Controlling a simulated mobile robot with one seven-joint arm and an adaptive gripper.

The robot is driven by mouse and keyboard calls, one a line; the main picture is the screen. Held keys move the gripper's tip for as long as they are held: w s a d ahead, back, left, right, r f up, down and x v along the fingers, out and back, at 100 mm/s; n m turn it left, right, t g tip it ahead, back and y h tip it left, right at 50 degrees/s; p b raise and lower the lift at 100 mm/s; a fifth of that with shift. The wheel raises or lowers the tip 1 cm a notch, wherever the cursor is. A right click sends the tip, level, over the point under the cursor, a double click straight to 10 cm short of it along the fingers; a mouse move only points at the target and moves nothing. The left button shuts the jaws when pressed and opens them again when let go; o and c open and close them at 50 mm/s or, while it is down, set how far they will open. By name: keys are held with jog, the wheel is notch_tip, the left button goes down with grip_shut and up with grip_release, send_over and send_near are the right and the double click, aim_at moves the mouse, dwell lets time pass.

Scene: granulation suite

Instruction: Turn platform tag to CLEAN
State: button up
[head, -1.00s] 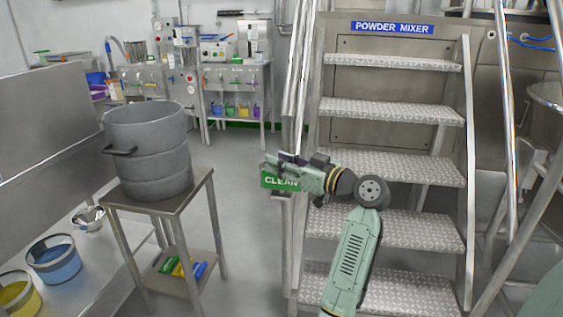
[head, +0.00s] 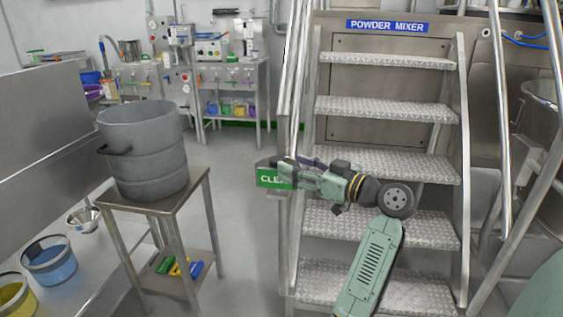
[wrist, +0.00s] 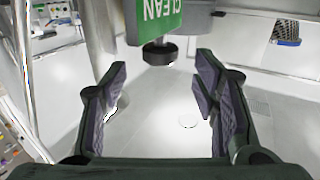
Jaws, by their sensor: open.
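The platform tag (head: 268,178) is a green plate with white CLEAN lettering, hanging at the left rail of the platform stairs. My gripper (head: 290,170) is beside it in the head view and covers its right part. In the wrist view the tag (wrist: 158,18) is at the top centre, with a dark round knob (wrist: 159,53) just below it. My gripper (wrist: 160,100) is open there, its two fingers apart with nothing between them. The tag and knob appear beyond the fingertips, and I cannot tell whether anything touches.
Metal stairs (head: 385,162) under a POWDER MIXER sign stand behind my arm. A grey drum (head: 145,150) sits on a small steel stand (head: 150,207) at left. A blue bucket (head: 50,262) is at lower left. The floor (head: 240,240) between stand and stairs is clear.

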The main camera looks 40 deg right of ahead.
jog(key=v, duration=0.6)
dwell(0.5)
